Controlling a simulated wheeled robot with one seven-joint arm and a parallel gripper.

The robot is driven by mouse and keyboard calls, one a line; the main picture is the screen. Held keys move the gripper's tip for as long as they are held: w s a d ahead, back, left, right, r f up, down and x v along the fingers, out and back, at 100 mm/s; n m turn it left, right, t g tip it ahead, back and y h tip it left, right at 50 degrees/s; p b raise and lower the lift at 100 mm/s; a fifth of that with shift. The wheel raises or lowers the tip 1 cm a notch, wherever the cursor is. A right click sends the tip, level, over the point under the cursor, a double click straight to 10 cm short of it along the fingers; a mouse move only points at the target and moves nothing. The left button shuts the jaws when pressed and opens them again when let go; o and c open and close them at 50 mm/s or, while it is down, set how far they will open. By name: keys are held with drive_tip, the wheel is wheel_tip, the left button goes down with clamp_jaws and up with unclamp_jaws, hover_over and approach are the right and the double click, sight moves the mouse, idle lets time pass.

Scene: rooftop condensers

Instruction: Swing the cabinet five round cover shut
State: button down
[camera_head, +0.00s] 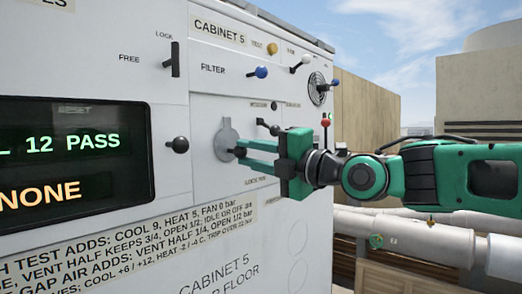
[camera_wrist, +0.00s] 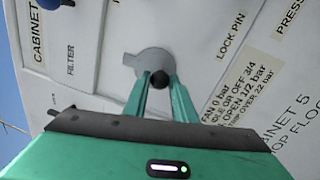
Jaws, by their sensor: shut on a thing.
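The round cover (camera_head: 225,142) is a small grey disc with a short tab at its top, on the white front of cabinet five (camera_head: 213,109). It also shows in the wrist view (camera_wrist: 152,61), lying close to the panel. My gripper (camera_head: 240,150) reaches in from the right, and its green fingers are shut on a small dark round knob (camera_wrist: 159,80). The knob sits at the cover's lower edge. The fingertips partly hide that edge, and I cannot tell whether the knob is fixed to the cover.
A black knob (camera_head: 178,145) stands out left of the cover. A blue-tipped FILTER lever (camera_head: 260,72) is above it, and a short dark lever (camera_head: 268,127) is at upper right. A red-tipped lever (camera_head: 326,122) stands near the cabinet's right edge. Pipes (camera_head: 410,235) run at lower right.

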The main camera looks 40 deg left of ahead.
drive_tip(key=shift+r, duration=0.4)
drive_tip(key=c, duration=1.5)
unclamp_jaws()
drive_tip(key=shift+o, duration=0.2)
drive_tip(key=shift+w+f, duration=0.1)
drive_tip(key=shift+f, duration=0.05)
drive_tip(key=shift+d+f, duration=0.1)
drive_tip(key=d+f, duration=0.1)
drive_tip(key=d, duration=1)
drive_tip(key=shift+w+a, duration=0.1)
